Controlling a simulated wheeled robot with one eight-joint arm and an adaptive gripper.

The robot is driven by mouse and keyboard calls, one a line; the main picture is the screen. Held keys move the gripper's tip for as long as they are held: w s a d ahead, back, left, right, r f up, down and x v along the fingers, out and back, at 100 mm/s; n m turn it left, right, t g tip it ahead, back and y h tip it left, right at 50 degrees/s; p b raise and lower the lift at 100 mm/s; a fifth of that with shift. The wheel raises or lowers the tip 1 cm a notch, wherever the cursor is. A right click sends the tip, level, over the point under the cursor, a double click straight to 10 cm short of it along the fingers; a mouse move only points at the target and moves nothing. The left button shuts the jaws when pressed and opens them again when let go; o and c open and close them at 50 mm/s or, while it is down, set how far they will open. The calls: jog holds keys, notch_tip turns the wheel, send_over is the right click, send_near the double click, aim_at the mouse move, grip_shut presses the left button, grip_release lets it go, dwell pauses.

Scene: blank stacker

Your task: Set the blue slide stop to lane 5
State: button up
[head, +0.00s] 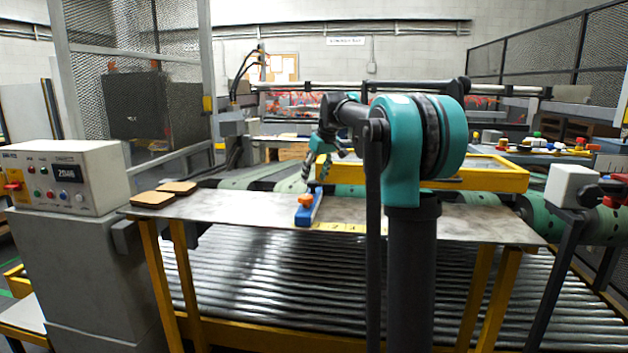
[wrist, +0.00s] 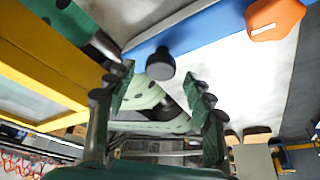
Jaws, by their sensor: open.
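My gripper (head: 318,170) is open above the far end of the stop. In the wrist view my gripper's fingers (wrist: 162,90) are spread to either side below the knob, with nothing held. A yellow number strip (head: 343,227) runs right of the stop; my arm hides part of it.
Two brown pads (head: 164,194) lie on the table's left end. A yellow frame (head: 480,177) stands behind the table at right. A control box (head: 65,177) is at far left, and a white block (head: 572,186) is at far right. The table right of the stop looks clear.

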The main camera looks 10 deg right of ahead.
jog(key=shift+x, duration=0.85)
grip_shut()
